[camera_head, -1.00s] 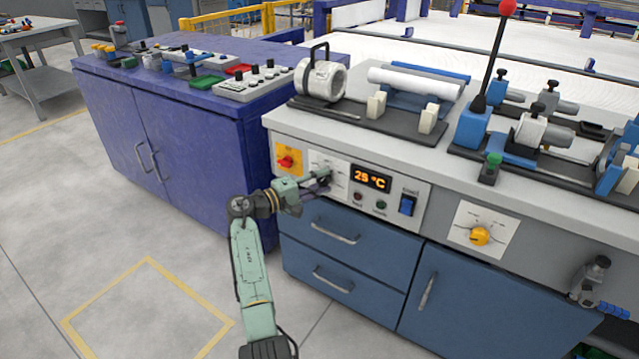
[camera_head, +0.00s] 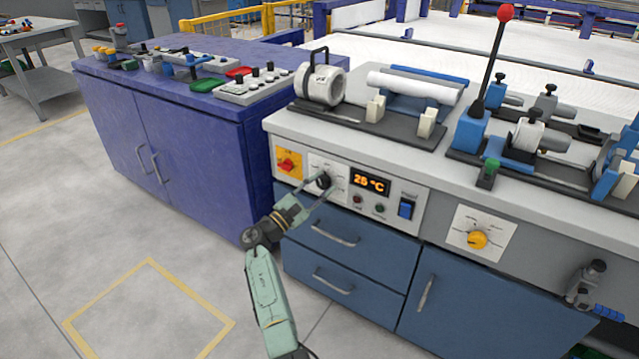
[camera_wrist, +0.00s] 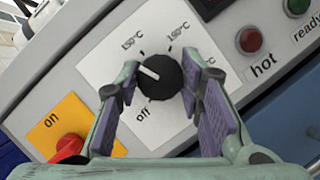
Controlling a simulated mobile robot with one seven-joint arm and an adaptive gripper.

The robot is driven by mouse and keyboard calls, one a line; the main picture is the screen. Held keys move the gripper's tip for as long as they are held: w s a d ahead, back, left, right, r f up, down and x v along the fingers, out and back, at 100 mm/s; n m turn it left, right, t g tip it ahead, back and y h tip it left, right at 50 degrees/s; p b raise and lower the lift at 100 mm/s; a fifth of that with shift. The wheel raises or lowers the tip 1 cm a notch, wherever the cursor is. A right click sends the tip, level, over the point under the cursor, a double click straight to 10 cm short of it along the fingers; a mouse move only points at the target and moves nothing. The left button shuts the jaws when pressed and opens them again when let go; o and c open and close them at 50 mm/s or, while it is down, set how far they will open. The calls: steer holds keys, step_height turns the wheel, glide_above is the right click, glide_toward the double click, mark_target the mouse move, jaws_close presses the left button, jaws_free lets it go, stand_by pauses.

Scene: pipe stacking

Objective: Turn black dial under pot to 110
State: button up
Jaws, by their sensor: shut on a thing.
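The black dial (camera_head: 323,181) is on a white scale plate in the bench front, below a white round pot-like device (camera_head: 322,79) with a black handle. In the wrist view the dial (camera_wrist: 160,76) shows a white pointer mark aimed left, between "off" and a label that looks like 150°C. My gripper (camera_head: 321,190) comes from below, with one finger on each side of the dial. In the wrist view my gripper (camera_wrist: 164,86) is shut on the dial. The right finger covers part of the scale.
An orange plate with a red knob (camera_head: 286,164) is left of the dial. A display (camera_head: 370,181) reading about 25 °C, small buttons and a blue switch (camera_head: 406,207) are right. Blue drawers (camera_head: 345,245) lie below. A yellow dial (camera_head: 479,239) is further right.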

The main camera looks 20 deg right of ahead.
steer(key=n+t+p, duration=0.1)
steer(key=n, duration=0.1)
steer(key=n+t+p, duration=0.1)
steer(key=n, duration=0.2)
steer(key=shift+r+t, duration=0.1)
steer(key=shift+t, duration=0.3)
steer(key=shift+n+t+y+p, duration=0.45)
steer(key=shift+n+t+p, duration=0.15)
steer(key=shift+n, duration=0.85)
steer(key=shift+n+t+y+p, duration=0.45)
steer(key=shift+n+t+p, duration=0.1)
steer(key=shift+n, duration=0.9)
steer(key=o, duration=1.1)
steer(key=shift+s+f, duration=0.1)
steer(key=shift+f, duration=0.1)
steer(key=shift+o, duration=0.2)
steer(key=v, duration=1.2)
